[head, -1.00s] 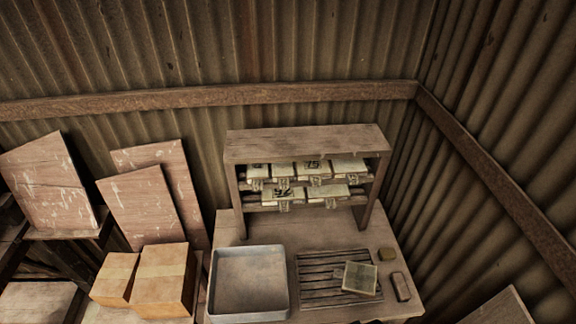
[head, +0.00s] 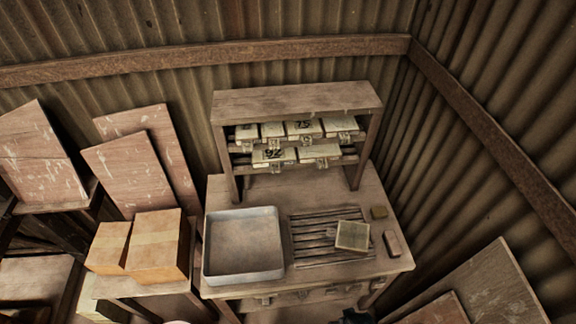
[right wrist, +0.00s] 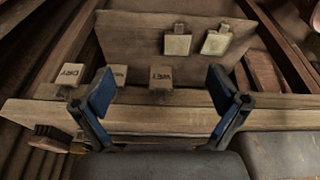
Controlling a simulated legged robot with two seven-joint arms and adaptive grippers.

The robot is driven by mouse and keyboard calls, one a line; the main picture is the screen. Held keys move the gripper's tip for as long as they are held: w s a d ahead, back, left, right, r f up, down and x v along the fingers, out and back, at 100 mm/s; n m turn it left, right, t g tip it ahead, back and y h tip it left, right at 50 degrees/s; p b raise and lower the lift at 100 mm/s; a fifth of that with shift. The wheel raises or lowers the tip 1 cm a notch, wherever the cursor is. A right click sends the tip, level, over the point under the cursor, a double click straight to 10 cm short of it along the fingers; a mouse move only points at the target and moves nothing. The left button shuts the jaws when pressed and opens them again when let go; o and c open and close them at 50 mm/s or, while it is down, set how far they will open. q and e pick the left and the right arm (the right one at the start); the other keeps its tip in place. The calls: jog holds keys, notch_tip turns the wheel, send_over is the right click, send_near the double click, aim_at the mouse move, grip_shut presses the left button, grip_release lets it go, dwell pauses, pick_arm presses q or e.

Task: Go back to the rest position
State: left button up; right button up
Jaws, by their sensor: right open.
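My right gripper (right wrist: 160,85) shows in the right wrist view with its two blue-padded fingers spread wide and nothing between them. Behind the fingers are small wooden blocks with dark lettering, one of them the middle block (right wrist: 161,78), on a wooden ledge. In the head view only a small dark shape shows at the bottom edge, and I cannot tell whether it is part of my right arm. My left gripper is not in view.
The wooden bench (head: 290,195) carries a grey metal tray (head: 243,272), a slatted rack (head: 310,240) with a square tile (head: 352,236), and a shelf (head: 297,100) of labelled tiles. Cardboard boxes (head: 158,246) stand at left. A brush (right wrist: 50,138) lies at lower left in the wrist view.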

jog(key=s+f+g+b, duration=0.1)
jog(key=s+f+b, duration=0.15)
jog(key=f, duration=0.85)
jog(key=s+f+b, duration=0.1)
jog(key=s+f, duration=0.3)
jog(key=f, duration=0.8)
jog(key=s+d+f+g+b, duration=0.1)
jog(key=s+d+f+b, duration=0.2)
jog(key=s+f, duration=1)
jog(key=shift+s+d, duration=0.25)
jog(key=shift+s, duration=0.45)
